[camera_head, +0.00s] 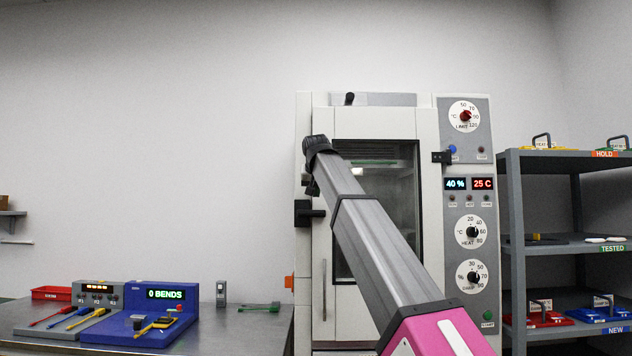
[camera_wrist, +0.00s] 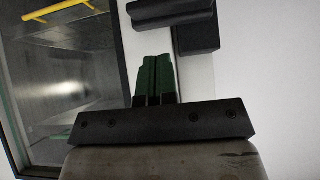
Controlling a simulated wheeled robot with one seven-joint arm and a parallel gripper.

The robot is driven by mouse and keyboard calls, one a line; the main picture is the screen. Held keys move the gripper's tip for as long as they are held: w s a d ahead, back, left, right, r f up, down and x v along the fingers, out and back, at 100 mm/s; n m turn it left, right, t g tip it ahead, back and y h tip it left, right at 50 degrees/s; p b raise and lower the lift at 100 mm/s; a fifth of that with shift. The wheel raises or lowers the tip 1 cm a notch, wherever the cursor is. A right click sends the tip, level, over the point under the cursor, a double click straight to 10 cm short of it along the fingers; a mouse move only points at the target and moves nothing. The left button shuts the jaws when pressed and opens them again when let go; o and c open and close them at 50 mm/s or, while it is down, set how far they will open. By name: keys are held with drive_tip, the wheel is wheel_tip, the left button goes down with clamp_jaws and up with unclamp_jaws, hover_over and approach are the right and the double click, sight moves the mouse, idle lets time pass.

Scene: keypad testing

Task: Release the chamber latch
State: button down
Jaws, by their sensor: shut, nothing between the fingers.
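The test chamber (camera_head: 318,240) is a tall pale cabinet with a windowed door, which looks shut. A black latch (camera_head: 303,213) sits on the door's left edge, with a short bar pointing right. In the wrist view, a black bar and block that look like this latch (camera_wrist: 198,38) lie just beyond my fingertips. My gripper (camera_wrist: 154,60) has green fingers, shut and empty, in front of the pale door frame. A small gap seems to separate them from the latch, but contact is hard to judge. In the head view my arm's end hides most of the gripper.
The chamber window (camera_wrist: 70,60) is left of my fingers in the wrist view. Dials and displays (camera_head: 470,184) are on the chamber's right panel. A grey shelf rack (camera_head: 512,210) stands at right. A metal table (camera_head: 240,330) with a blue tester (camera_head: 125,325) stands at left.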

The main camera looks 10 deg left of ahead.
sight(319, 215)
drive_tip(key=shift+w+f, duration=0.2)
drive_tip(key=shift+f, duration=1)
drive_tip(key=shift+w+f, duration=0.15)
drive_tip(key=shift+f, duration=1)
drive_tip(key=shift+d+f+m+y, duration=0.2)
drive_tip(key=shift+f+m+y, duration=0.25)
drive_tip(key=shift+y, duration=0.15)
drive_tip(key=shift+d+f+m+g+y, duration=0.15)
drive_tip(key=shift+f+m+y, duration=0.2)
drive_tip(key=shift+y, duration=0.15)
drive_tip(key=shift+d+f+m+g+y, duration=0.1)
drive_tip(key=shift+f+m+g+y, duration=0.1)
drive_tip(key=shift+f+y, duration=0.25)
drive_tip(key=shift+f+m+y, duration=0.6)
drive_tip(key=shift+y, duration=0.55)
drive_tip(key=a+f+m+y, duration=0.1)
drive_tip(key=y, duration=0.1)
drive_tip(key=a+f+m+y, duration=0.1)
drive_tip(key=f+m+y, duration=0.1)
drive_tip(key=a+f+m+t+y, duration=0.1)
drive_tip(key=m+y, duration=0.1)
drive_tip(key=y, duration=0.1)
drive_tip(key=shift+s+f, duration=0.2)
drive_tip(key=shift+f, duration=0.05)
drive_tip(key=shift+a+f, duration=0.1)
